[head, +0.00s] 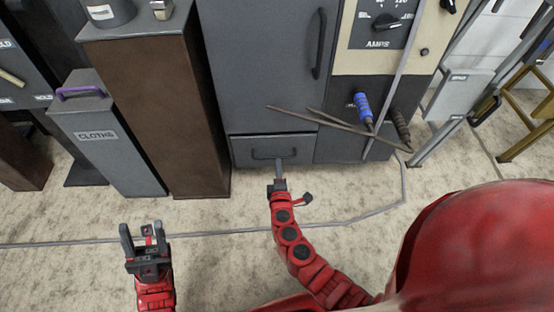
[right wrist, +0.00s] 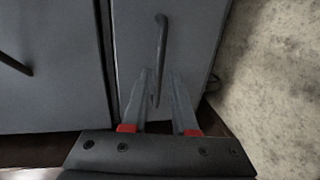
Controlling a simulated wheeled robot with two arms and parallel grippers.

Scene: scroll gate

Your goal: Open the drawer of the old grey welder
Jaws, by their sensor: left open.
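The old grey welder (head: 262,60) stands at the top middle of the head view. Its low drawer (head: 240,146) looks shut, with a dark bar handle (head: 262,156) across the front. My right gripper (head: 279,162) is at the drawer front, by the right part of this handle. In the right wrist view, the drawer handle (right wrist: 161,40) runs down between the two separated fingers (right wrist: 159,75), with gaps on both sides. Whether either finger touches it I cannot tell. My left gripper (head: 142,228) is open and empty over the floor, at the lower left.
A brown-sided cabinet (head: 150,110) stands close left of the welder, with a grey CLOTHS box (head: 110,150) beyond it. Rods (head: 340,124) and a blue-handled holder (head: 362,105) are on the welder's right. A grey line (head: 340,221) crosses the otherwise clear floor.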

